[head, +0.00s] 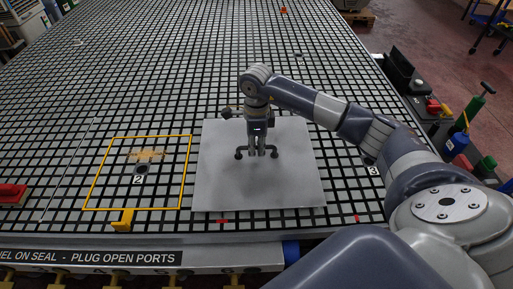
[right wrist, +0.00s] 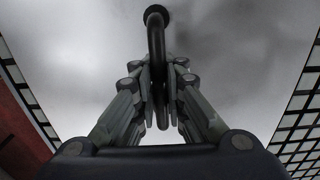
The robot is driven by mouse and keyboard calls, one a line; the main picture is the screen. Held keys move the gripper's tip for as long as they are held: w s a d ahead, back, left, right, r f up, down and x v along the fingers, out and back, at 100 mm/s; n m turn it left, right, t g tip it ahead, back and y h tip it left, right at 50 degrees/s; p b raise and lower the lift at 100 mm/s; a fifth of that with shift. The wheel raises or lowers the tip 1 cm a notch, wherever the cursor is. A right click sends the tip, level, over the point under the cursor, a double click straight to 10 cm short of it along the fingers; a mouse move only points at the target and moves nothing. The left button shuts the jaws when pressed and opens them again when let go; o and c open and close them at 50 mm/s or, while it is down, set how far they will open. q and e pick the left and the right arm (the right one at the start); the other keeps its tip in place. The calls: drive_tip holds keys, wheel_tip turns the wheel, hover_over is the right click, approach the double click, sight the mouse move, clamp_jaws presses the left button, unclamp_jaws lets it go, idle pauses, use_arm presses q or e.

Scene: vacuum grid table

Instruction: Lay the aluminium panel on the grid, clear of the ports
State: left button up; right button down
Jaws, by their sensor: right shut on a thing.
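The aluminium panel (head: 220,185) is a flat, pale grey sheet right of the yellow outline in the head view. It fills most of the right wrist view (right wrist: 80,60). A dark bar handle (head: 240,153) stands on its middle. My right gripper (head: 262,153) is shut on this handle, and the bar (right wrist: 156,40) passes between its fingers in the right wrist view. The panel looks level, on or just above the grid; I cannot tell if it touches. The port marked 2 (head: 140,169) is uncovered, left of the panel. My left gripper is out of view.
The grid table (head: 180,70) is wide and mostly bare beyond the panel. A yellow outline (head: 97,172) surrounds port 2. A number 3 mark (head: 374,170) shows right of the panel, beside my arm. A red object (head: 12,192) lies at the left edge.

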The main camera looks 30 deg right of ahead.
drive_tip(key=shift+f+b, duration=0.55)
drive_tip(key=c, duration=1.6)
unclamp_jaws()
drive_tip(key=shift+o, duration=0.2)
drive_tip(key=shift+s+f, duration=0.1)
drive_tip(key=shift+f, duration=0.05)
wheel_tip(320, 180, up, 12)
drive_tip(key=shift+r, duration=0.15)
